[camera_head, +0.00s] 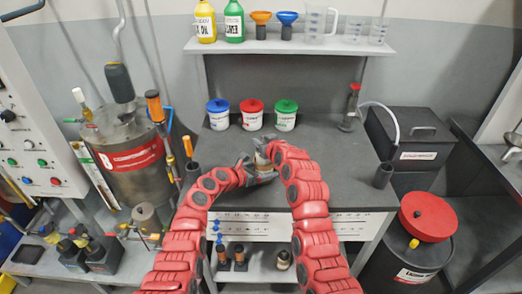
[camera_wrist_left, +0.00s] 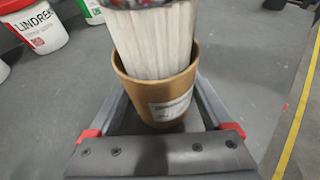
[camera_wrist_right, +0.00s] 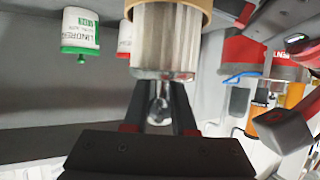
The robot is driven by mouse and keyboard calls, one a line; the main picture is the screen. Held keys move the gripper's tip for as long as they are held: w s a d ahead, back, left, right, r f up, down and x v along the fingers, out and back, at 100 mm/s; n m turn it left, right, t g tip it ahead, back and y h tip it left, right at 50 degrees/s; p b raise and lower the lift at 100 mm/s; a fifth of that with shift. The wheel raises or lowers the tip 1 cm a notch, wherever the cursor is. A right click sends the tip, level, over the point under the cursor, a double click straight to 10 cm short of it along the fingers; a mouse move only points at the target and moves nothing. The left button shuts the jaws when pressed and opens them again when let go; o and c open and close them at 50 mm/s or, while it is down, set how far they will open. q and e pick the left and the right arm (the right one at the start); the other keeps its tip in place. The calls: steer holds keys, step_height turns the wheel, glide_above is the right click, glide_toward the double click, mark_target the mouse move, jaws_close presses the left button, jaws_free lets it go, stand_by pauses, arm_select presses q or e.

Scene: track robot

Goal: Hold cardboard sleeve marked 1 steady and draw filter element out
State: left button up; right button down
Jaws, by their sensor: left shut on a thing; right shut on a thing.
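The cardboard sleeve (camera_wrist_left: 134,94) is a brown tube with a small white label; I cannot read the print. My left gripper (camera_head: 252,179) is shut around it over the bench. The white pleated filter element (camera_wrist_left: 155,45) stands partly out of the sleeve, its lower part hidden inside. In the right wrist view the filter element (camera_wrist_right: 165,42) shows its pale side and a metal-looking end, with the sleeve's rim (camera_wrist_right: 192,4) beyond. My right gripper (camera_wrist_right: 160,98) is shut on a small knob at that end. In the head view my right arm partly covers the pair.
Blue-, red- and green-lidded tubs (camera_head: 252,116) stand at the back of the grey bench (camera_head: 335,185). A shelf (camera_head: 300,46) with bottles and funnels is above. Bench right of my arms is mostly clear.

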step_height(320, 180, up, 15)
arm_select(q)
steer(key=o, duration=1.3)
